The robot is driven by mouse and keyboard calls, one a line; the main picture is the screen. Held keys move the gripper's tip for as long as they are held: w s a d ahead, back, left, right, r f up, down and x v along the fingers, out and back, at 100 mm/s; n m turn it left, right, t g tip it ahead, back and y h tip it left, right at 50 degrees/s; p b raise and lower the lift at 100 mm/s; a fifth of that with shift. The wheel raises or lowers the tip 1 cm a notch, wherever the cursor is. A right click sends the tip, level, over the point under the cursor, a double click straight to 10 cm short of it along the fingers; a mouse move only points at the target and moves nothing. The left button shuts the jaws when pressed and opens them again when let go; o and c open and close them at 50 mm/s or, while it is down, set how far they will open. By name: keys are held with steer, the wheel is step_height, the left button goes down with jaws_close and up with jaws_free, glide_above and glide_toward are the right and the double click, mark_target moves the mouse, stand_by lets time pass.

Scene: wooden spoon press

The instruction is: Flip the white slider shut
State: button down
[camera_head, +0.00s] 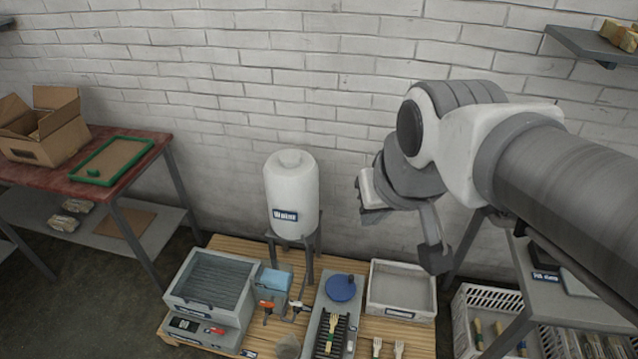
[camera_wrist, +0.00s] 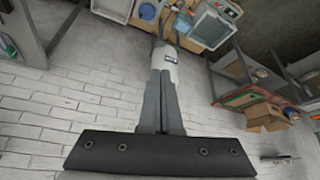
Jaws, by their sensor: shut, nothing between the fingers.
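A small pale piece (camera_head: 297,304) shows on the pipework under the white water tank (camera_head: 291,190), to the right of an orange handle (camera_head: 266,305). It may be the white slider, but it is too small to tell, and so is its position. My gripper (camera_head: 435,260) hangs in the air to the right of the tank and well above the pallet, touching nothing. In the wrist view my gripper (camera_wrist: 161,76) is shut and empty, its fingers overlapping the view of the tank (camera_wrist: 166,58). The pale piece cannot be made out there.
The wooden pallet (camera_head: 425,338) bears a grey box unit (camera_head: 210,290), a rack with a blue round lid (camera_head: 341,288), wooden forks (camera_head: 377,346) and a pale tray (camera_head: 402,292). A red table (camera_head: 75,182) stands left, shelving right. The brick wall (camera_head: 220,70) is behind.

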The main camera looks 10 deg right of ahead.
steer(key=w+d+f+m+b, duration=0.1)
steer(key=w+f+b, duration=0.5)
steer(key=w+f, duration=1.1)
steer(key=w+d+f+m+g+b, duration=0.1)
steer(key=w+f+b, duration=0.1)
steer(key=w+f, duration=0.5)
steer(key=w+d+f+b, duration=0.2)
steer(key=f, duration=0.9)
step_height(320, 180, down, 24)
steer(key=w+d+m+b, duration=0.1)
steer(key=d+b, duration=0.2)
steer(key=b, duration=0.1)
steer(key=s+f+b, duration=0.1)
steer(key=s+f, duration=0.2)
steer(key=f, duration=0.7)
steer(key=s+d+f+m+g+h+b, duration=0.1)
steer(key=s+f+b, duration=0.1)
steer(key=f, duration=0.9)
steer(key=shift+s+d+f, duration=0.25)
steer(key=shift+s+d, duration=0.05)
steer(key=shift+s, duration=0.6)
